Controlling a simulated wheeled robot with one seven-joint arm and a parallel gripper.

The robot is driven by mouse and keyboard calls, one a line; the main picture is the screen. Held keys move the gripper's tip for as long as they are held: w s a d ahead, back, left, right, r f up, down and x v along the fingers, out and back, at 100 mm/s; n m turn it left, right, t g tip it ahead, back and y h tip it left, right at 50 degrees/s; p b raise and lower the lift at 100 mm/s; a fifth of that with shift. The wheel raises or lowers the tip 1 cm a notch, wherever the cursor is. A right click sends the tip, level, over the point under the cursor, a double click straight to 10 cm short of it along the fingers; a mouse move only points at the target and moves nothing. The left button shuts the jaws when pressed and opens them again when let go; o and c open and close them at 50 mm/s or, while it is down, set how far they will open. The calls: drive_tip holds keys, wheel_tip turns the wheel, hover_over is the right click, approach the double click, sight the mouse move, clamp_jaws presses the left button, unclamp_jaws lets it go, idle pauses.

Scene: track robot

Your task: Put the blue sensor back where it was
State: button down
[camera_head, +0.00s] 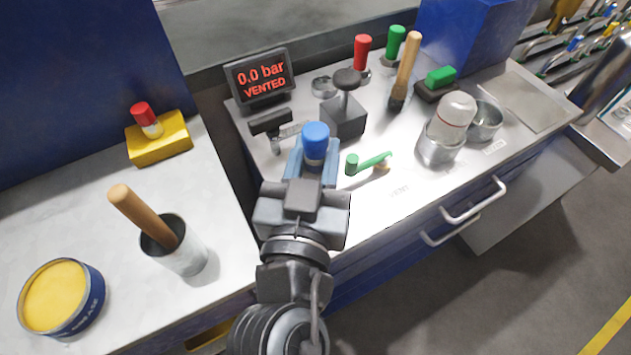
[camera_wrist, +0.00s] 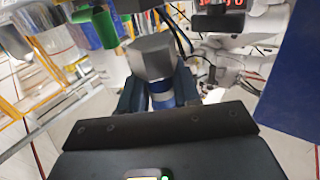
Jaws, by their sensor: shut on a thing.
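The blue sensor (camera_head: 316,139) has a rounded blue cap in the head view. My gripper (camera_head: 312,165) is shut on it, with a blue finger on either side. In the wrist view my gripper (camera_wrist: 160,95) holds the sensor (camera_wrist: 160,92), which shows a blue band below a grey angular end. The sensor appears over the steel bench top, left of the green-handled valve lever. I cannot tell its height above the bench. Its lower part is hidden by my gripper in the head view.
A display (camera_head: 261,77) reads "0.0 bar VENTED". A grey block with a black knob (camera_head: 344,115) stands behind the sensor; the green lever (camera_head: 370,163) lies close right. A red-capped sensor sits on a yellow block (camera_head: 160,144). A glass-domed cup (camera_head: 441,146) stands right.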

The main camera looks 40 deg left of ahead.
drive_tip(key=shift+f+b, duration=0.45)
drive_tip(key=shift+f, duration=2.3)
drive_tip(key=shift+f, duration=0.1)
drive_tip(key=c, duration=0.8)
unclamp_jaws()
